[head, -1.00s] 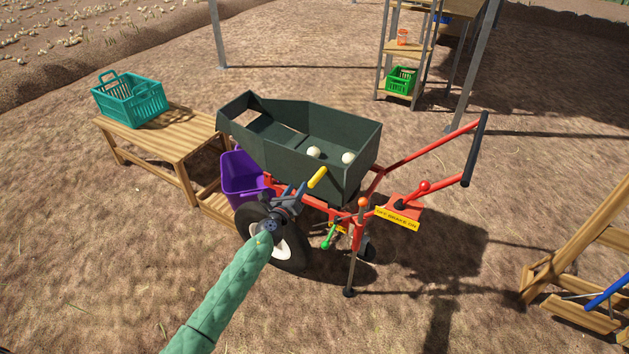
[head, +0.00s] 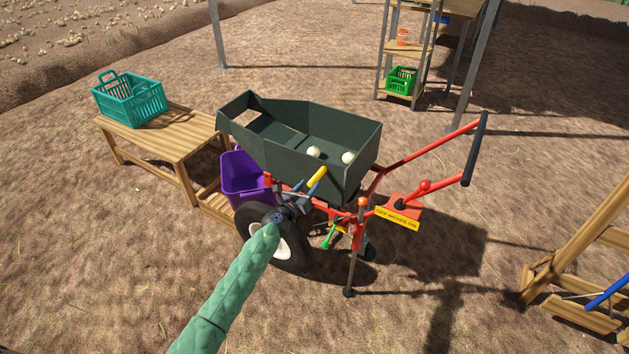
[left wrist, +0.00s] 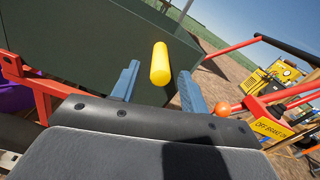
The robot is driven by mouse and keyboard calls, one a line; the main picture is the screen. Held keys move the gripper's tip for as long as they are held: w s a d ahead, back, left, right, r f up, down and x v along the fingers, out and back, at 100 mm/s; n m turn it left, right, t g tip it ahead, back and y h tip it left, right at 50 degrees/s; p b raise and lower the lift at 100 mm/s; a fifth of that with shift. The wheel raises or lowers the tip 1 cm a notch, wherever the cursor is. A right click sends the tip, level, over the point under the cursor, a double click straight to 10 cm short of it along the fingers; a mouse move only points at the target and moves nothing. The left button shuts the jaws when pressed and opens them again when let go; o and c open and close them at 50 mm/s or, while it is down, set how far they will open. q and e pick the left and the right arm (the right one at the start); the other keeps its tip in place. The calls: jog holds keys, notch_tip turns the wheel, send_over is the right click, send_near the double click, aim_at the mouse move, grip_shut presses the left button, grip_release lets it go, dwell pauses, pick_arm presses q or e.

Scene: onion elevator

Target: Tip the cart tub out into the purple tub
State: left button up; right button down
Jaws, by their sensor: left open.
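The dark green cart tub (head: 290,150) sits level on its red frame with two pale onions (head: 314,152) inside. The purple tub (head: 243,178) stands below its left end, partly hidden by the cart. A yellow handle (head: 317,177) sticks out from the tub's near side. My left gripper (head: 302,188) is at this handle. In the left wrist view, the yellow handle (left wrist: 160,64) lies between the two open blue fingers (left wrist: 156,88), with a gap on each side. The purple tub shows at the left edge there (left wrist: 16,98). My right gripper is not in view.
A wooden bench (head: 160,135) with a teal crate (head: 130,98) stands left. The cart's wheel (head: 285,248) is beneath my left gripper. A red lever (head: 424,187) and a yellow brake sign (head: 397,218) are on the right. A wooden stand (head: 580,270) is at the far right.

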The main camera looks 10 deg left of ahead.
aim_at(314, 177)
pick_arm(q)
jog(key=shift+x, duration=2.1)
jog(key=shift+w+d, duration=0.1)
jog(key=shift+w, duration=0.1)
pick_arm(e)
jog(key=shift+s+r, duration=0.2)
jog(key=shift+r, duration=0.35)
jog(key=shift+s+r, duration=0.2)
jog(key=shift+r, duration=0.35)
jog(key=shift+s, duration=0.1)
pick_arm(q)
jog(key=c, duration=0.9)
grip_shut()
jog(key=shift+r, duration=0.15)
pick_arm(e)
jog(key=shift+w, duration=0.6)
